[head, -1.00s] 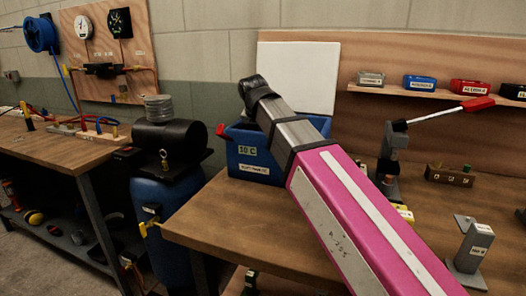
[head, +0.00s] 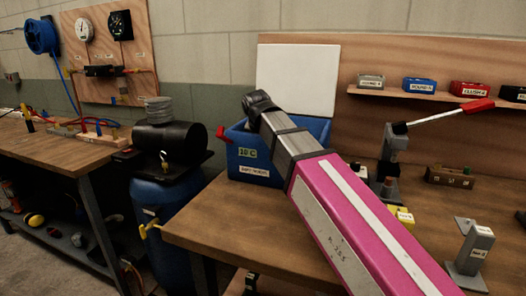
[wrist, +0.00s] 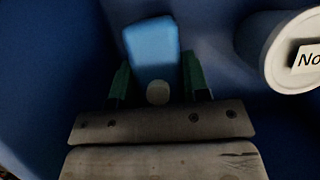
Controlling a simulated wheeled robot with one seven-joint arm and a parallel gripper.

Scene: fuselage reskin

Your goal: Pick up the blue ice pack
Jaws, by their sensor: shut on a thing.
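The blue ice pack (wrist: 152,42) shows as a light blue block in the wrist view, inside the dark blue walls of a bin. My gripper (wrist: 157,78) has its two green fingers on either side of the pack's near end and is shut on it. In the head view the blue bin (head: 247,163) stands on the wooden bench, with a "10 C" label on its front. My arm reaches over the bin, and the gripper and the pack are hidden there.
A white container (wrist: 283,52) with a label starting "No" is close at the right in the wrist view. On the bench (head: 215,215) are a lever press (head: 391,160) and a grey stand (head: 474,250). A shelf with small coloured bins is behind.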

